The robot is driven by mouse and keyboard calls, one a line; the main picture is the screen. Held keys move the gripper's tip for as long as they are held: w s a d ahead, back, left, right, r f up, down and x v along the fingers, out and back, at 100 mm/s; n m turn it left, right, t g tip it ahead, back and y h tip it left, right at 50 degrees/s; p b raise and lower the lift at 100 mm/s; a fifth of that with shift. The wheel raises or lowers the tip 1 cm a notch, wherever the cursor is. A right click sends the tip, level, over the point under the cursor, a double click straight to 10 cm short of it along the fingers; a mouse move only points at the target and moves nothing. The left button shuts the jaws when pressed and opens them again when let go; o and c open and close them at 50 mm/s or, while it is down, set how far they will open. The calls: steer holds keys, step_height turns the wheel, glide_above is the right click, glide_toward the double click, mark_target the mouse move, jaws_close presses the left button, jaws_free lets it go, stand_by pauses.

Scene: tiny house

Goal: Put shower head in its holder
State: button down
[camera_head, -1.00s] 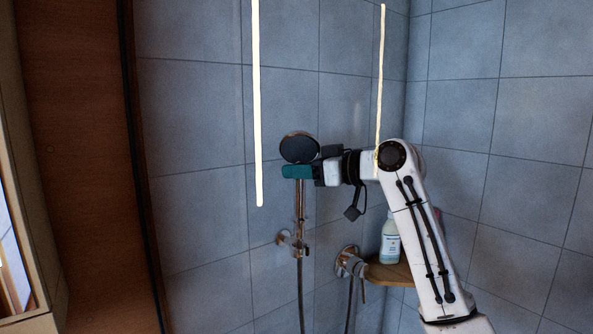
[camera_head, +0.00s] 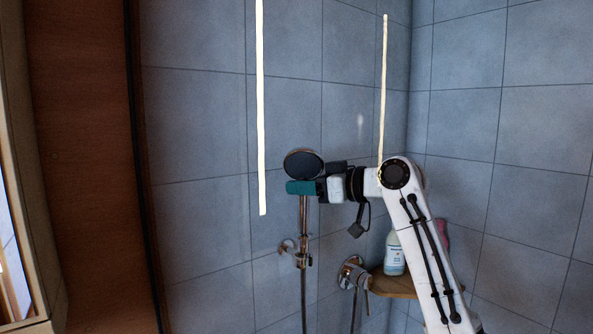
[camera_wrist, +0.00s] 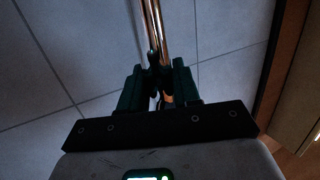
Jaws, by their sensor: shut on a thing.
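The shower head (camera_head: 303,163) is a dark round disc on a chrome handle (camera_head: 303,222) that hangs nearly upright in the head view, with a hose below. My gripper (camera_head: 302,187), with teal fingers, is shut on the handle just under the disc. In the wrist view my gripper (camera_wrist: 160,88) has its dark fingers on both sides of the chrome handle (camera_wrist: 152,25). The wall holder (camera_head: 287,246) is a small chrome piece beside the lower end of the handle. I cannot tell whether the handle sits in it or only in front of it.
A chrome mixer tap (camera_head: 352,273) is on the wall at the lower right of the handle. A wooden corner shelf (camera_head: 393,285) bears a bottle (camera_head: 395,254) and a pink thing (camera_head: 443,236), near my arm. Two bright strips (camera_head: 262,110) run down the tiled wall.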

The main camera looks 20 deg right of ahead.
steer(key=shift+f+b, duration=1.1)
steer(key=shift+f, duration=0.9)
steer(key=c, duration=0.7)
jaws_free()
steer(key=shift+c, duration=0.2)
steer(key=shift+f, duration=0.1)
steer(key=shift+s, duration=0.1)
steer(key=b+v, duration=0.2)
steer(key=v, duration=0.8)
steer(key=shift+s+b, duration=0.2)
steer(key=shift+b, duration=0.15)
